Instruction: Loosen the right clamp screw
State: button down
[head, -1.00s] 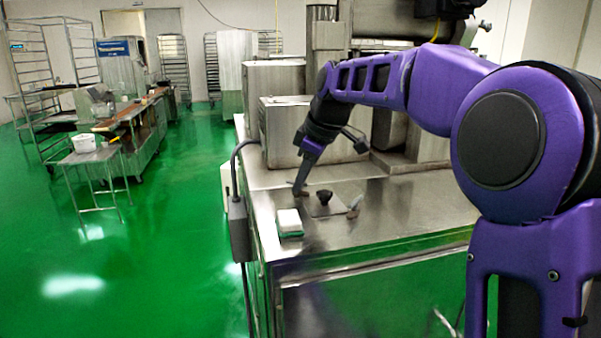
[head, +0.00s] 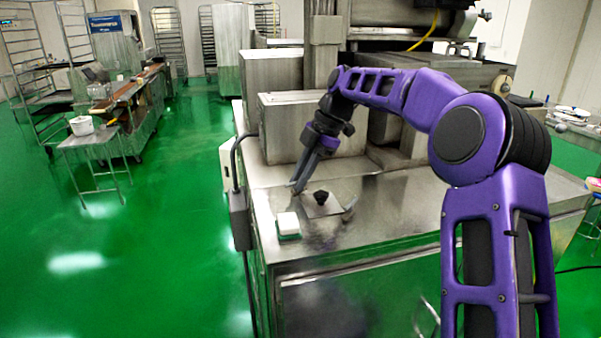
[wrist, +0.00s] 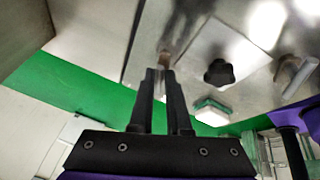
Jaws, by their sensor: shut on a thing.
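A thin metal plate (head: 318,211) with a black knob (head: 321,198) on it lies on the steel machine top. A small clamp screw stands at each side of it in the head view. My gripper (head: 297,187) points down at the one at picture left and is shut on it. In the wrist view the brownish end of this clamp screw (wrist: 164,60) shows at my fingertips (wrist: 164,72); the fingers hide the rest. The other clamp screw (head: 349,208) stands free at picture right; it also shows in the wrist view (wrist: 294,72). The knob shows between them (wrist: 219,73).
A white and green block (head: 288,225) lies near the left edge of the steel top (head: 375,225). A steel housing (head: 300,129) stands behind my gripper. A grey box (head: 239,213) with a cable is fixed at the left edge. The front right of the top is clear.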

jog(key=shift+w+a+n+g+h, duration=0.15)
jog(key=shift+n+g, duration=0.25)
jog(key=shift+n, duration=0.7)
jog(key=shift+w+n+g+h, duration=0.15)
jog(key=shift+n+g, duration=0.25)
jog(key=shift+n, duration=0.7)
jog(key=c, duration=0.9)
grip_release()
jog(key=shift+s, duration=0.1)
